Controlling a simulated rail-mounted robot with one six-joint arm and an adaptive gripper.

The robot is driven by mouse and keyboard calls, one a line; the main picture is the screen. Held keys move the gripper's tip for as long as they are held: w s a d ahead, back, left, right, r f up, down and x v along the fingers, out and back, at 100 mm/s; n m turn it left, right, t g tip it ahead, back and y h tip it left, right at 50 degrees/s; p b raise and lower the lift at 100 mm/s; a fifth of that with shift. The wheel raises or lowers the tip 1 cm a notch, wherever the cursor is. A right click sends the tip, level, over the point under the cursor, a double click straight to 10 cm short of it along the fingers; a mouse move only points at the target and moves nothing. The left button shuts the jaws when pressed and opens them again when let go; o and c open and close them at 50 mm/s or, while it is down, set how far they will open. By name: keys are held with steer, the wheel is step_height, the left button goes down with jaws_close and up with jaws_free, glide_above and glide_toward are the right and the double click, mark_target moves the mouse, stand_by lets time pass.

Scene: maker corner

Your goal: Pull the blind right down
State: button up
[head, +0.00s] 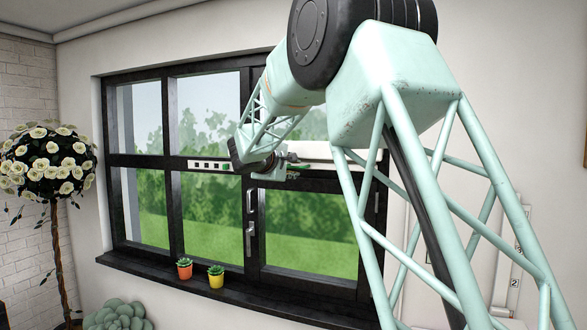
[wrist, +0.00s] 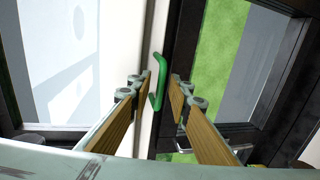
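The blind (head: 330,153) shows in the head view as a pale bar across the middle of the window. The panes above it look hazy, as if behind thin fabric. In the wrist view its white bottom rail (wrist: 151,40) carries a green handle (wrist: 161,80). My gripper (wrist: 160,90) is open, with one wooden-faced finger on each side of the handle and gaps showing between. In the head view my gripper (head: 292,168) is at the bar, small and partly hidden by my wrist.
The dark window frame (head: 175,215) has metal latches (head: 250,238) below the bar. An orange pot (head: 184,272) and a yellow pot (head: 216,281) with small plants stand on the sill (head: 150,272). A flowering tree (head: 52,175) stands at the left. The lower panes are uncovered.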

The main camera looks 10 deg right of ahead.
steer(key=shift+c, duration=0.6)
jaws_close()
steer(key=shift+f, duration=0.2)
